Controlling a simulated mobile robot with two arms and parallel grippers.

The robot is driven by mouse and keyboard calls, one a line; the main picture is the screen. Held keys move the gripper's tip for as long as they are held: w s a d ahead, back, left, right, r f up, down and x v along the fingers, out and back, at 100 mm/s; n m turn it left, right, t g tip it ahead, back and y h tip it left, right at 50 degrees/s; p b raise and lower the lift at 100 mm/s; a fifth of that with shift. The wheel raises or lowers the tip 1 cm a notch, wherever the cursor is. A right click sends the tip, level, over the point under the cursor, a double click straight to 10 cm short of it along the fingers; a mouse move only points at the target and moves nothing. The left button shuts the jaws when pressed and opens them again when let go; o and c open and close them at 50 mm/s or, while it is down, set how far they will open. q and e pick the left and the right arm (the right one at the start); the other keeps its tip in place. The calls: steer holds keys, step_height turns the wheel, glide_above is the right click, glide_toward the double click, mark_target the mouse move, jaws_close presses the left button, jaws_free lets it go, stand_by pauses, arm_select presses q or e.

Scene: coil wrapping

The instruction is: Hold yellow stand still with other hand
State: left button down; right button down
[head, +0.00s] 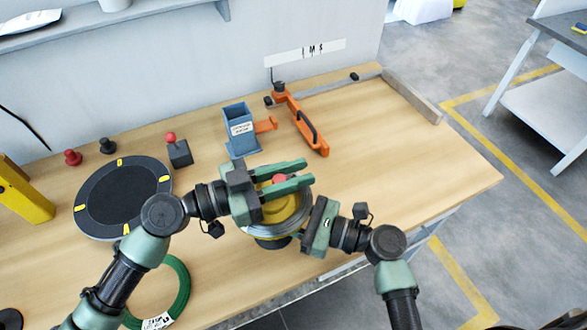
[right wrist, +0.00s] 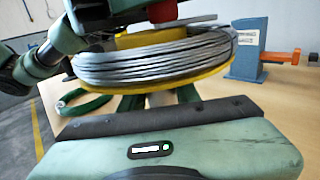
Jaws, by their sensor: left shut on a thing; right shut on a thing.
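The exact contact is mostly hidden by the coil and flange.
A black round turntable (head: 110,195) and a green ring coil (head: 175,285) lie to the left. A blue box holder (head: 238,125) and an orange tool (head: 305,128) stand behind. A red-knobbed grey block (head: 178,151) is behind left. The table's right part is clear.

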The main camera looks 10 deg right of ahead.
arm_select(q)
steer(key=m+g, duration=0.1)
steer(key=g, duration=0.1)
steer(key=m+g, duration=0.2)
steer(key=s+m+g, duration=0.1)
steer(key=g, duration=0.2)
steer(key=shift+m, duration=0.3)
arm_select(e)
steer(key=shift+r, duration=0.1)
arm_select(q)
steer(key=shift+s+a+m+g+y, duration=0.1)
steer(key=shift+s+m+g+y, duration=0.1)
steer(key=shift+m+g, duration=0.55)
steer(key=shift+s+d+m+g+y, duration=0.15)
steer(key=shift+m+g, duration=0.25)
steer(key=shift+g, duration=0.65)
steer(key=shift+s+a+m+g+y, duration=0.15)
steer(key=shift+m+g+y, duration=0.1)
steer(key=shift+m+g, duration=0.5)
arm_select(e)
steer(key=shift+s, duration=0.1)
arm_select(q)
steer(key=shift+g, duration=0.35)
steer(key=c, duration=1.2)
jaws_free()
steer(key=v, duration=1.2)
